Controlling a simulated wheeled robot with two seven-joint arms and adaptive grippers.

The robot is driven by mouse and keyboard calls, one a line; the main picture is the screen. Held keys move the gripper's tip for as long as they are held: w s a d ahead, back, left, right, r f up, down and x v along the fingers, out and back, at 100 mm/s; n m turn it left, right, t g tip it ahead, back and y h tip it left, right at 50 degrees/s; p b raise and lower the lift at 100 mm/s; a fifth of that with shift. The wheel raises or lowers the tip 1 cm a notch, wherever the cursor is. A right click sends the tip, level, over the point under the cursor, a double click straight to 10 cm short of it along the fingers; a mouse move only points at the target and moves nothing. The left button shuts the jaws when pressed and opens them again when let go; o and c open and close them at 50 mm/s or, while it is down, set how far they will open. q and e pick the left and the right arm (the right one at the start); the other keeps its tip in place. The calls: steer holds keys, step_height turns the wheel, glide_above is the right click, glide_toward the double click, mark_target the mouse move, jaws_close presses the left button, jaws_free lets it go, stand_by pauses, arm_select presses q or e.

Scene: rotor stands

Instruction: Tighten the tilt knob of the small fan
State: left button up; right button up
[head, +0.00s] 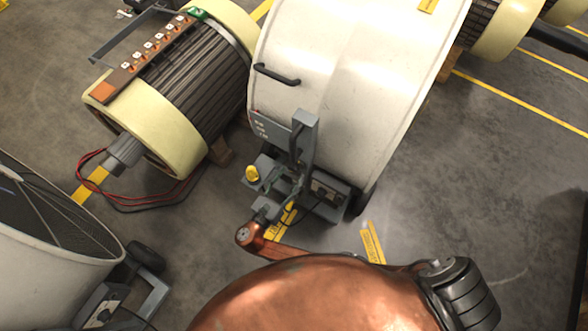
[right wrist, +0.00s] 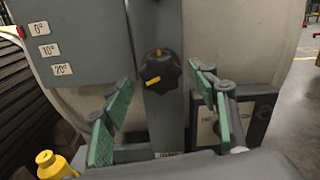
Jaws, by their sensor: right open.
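The fan with the tilt knob has a large white drum housing (head: 335,75), in the middle of the head view. Its black tilt knob (right wrist: 159,72) has a yellow pointer mark and sits on a grey upright in the right wrist view. A grey plate (right wrist: 75,40) marked 0°, 10° and 20° is left of it. My right gripper (head: 284,186) is at the fan's grey bracket. In the right wrist view its green-padded fingers (right wrist: 162,80) are spread apart, one on each side of the knob, with gaps visible. The knob is hidden in the head view. My left gripper is not in view.
A ribbed motor rotor (head: 200,75) with cream end rings lies left of the fan. Another white drum (head: 45,265) stands at lower left. Red and black cables (head: 130,195) lie between them. A yellow cap (right wrist: 55,165) is low left of the gripper.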

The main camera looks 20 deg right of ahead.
steer(key=shift+x, duration=0.95)
steer(key=shift+c, duration=0.2)
steer(key=c, duration=1.1)
